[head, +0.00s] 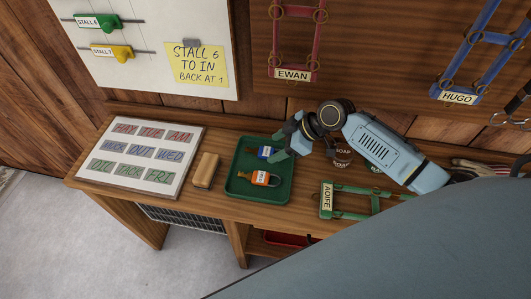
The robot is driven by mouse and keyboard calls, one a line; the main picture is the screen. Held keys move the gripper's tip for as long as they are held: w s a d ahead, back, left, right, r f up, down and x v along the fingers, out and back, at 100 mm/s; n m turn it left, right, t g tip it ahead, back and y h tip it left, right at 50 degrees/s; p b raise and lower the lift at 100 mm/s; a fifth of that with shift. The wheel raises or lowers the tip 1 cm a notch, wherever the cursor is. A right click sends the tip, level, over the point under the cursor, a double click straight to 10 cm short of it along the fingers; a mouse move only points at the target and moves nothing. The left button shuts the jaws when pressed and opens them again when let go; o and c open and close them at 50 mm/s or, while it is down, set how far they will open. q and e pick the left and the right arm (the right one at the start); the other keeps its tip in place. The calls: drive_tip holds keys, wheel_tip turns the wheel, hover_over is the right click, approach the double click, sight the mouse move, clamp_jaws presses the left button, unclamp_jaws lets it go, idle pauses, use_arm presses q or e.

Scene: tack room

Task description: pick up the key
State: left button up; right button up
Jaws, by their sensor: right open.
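A green tray (239,192) sits on the wooden bench and holds two small tagged items. One has an orange tag with a white label (261,178), a ring at its right end and a brass-coloured part to its left; it looks like a key. The other has a blue tag with a white label (266,152) and lies behind it, partly hidden by my right gripper. My right gripper (286,143) is open over the tray's back right corner, close to the blue tag. I cannot tell whether it touches anything. My left gripper is not in view.
Left of the tray are a tan block (205,170) and a board of word tiles (146,155). A green halter labelled AOIFE (348,197) lies to the right. Red and blue halters hang on the wall.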

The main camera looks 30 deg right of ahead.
sight(265, 153)
drive_tip(key=shift+x, duration=1.25)
drive_tip(key=shift+w, duration=0.15)
drive_tip(key=shift+c, duration=0.8)
drive_tip(key=c, duration=0.7)
drive_tip(key=shift+c, duration=1)
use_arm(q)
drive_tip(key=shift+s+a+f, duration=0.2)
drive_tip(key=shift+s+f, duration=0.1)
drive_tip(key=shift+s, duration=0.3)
